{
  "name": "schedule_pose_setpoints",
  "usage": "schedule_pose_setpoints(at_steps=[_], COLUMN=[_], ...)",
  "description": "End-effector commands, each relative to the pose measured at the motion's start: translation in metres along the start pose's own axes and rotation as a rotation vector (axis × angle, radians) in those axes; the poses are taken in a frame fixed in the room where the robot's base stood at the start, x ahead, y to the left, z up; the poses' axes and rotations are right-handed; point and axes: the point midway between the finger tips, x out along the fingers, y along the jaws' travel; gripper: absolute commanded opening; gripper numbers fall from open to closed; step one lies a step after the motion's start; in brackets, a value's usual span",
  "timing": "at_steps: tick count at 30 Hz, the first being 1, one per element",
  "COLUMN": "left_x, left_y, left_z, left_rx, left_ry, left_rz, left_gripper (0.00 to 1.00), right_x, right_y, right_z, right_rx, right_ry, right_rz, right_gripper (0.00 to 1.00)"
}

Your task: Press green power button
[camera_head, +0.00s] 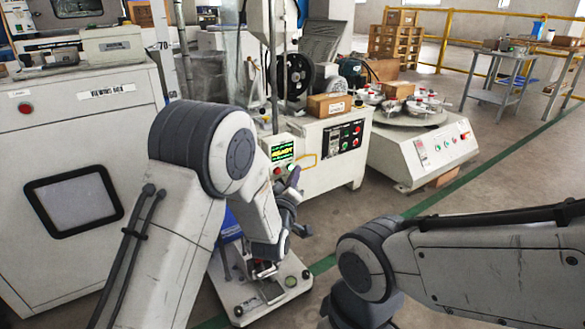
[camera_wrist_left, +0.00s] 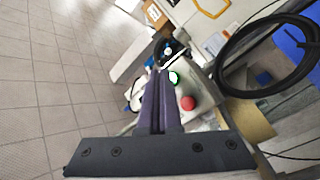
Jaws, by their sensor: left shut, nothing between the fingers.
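The green button (camera_head: 291,167) sits beside a red button (camera_head: 277,171) on a pale panel under a small lit green screen (camera_head: 282,151). In the left wrist view, the green button (camera_wrist_left: 174,78) glows with a pale centre, and the red button (camera_wrist_left: 189,103) is nearer my wrist. My left gripper (camera_head: 295,176) has its dark fingers shut with nothing between them. In the left wrist view, its fingertips (camera_wrist_left: 161,72) appear just left of the green button; I cannot tell whether they touch it. My right gripper is out of view.
A pale machine with a control panel (camera_head: 343,137) stands right of the buttons, with a cardboard box (camera_head: 329,105) on top. A large viewing-box cabinet (camera_head: 75,150) is at left. A low white base plate (camera_head: 262,298) lies below my left arm. Open floor is at right.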

Motion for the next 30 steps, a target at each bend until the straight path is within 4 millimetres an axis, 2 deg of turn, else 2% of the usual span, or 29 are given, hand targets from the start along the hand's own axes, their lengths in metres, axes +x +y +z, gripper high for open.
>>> schedule_pose_setpoints(at_steps=[30], left_x=[0.0052], left_y=[-0.0044], left_z=[-0.0050], left_rx=[0.000], left_ry=[0.001], left_rz=[0.000], left_gripper=[0.00], right_x=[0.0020], right_y=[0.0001], right_z=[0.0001], right_rx=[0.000], right_ry=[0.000], right_rz=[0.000], right_gripper=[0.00])
